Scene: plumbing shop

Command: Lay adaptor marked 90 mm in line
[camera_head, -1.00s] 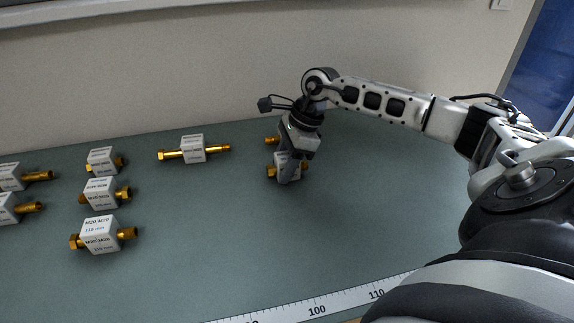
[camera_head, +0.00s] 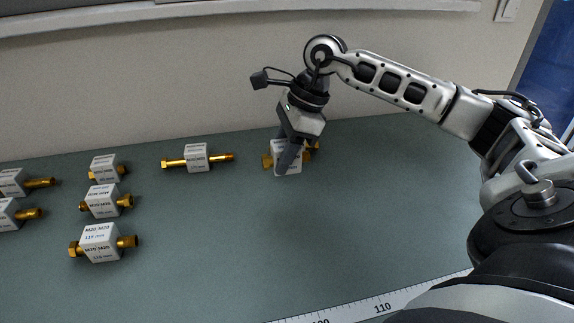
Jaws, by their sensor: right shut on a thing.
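My right gripper (camera_head: 288,165) is shut on a white-block adaptor (camera_head: 291,171) with brass ends, at the back middle of the bench. The adaptor appears raised a little off the bench. The fingers cover much of its front, and its marking is too small to read. Another brass end (camera_head: 314,146) shows just behind it at the right, seemingly of a second adaptor that is mostly hidden. An adaptor with long brass ends (camera_head: 197,157) lies to the left, apart from the gripper. My left gripper is not in view.
A column of adaptors stands at the left: front (camera_head: 101,243), middle (camera_head: 101,201) and back (camera_head: 103,168). Two more show at the left edge (camera_head: 11,183), (camera_head: 8,215). A ruler strip (camera_head: 395,299) runs along the front. The bench's middle and right are clear.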

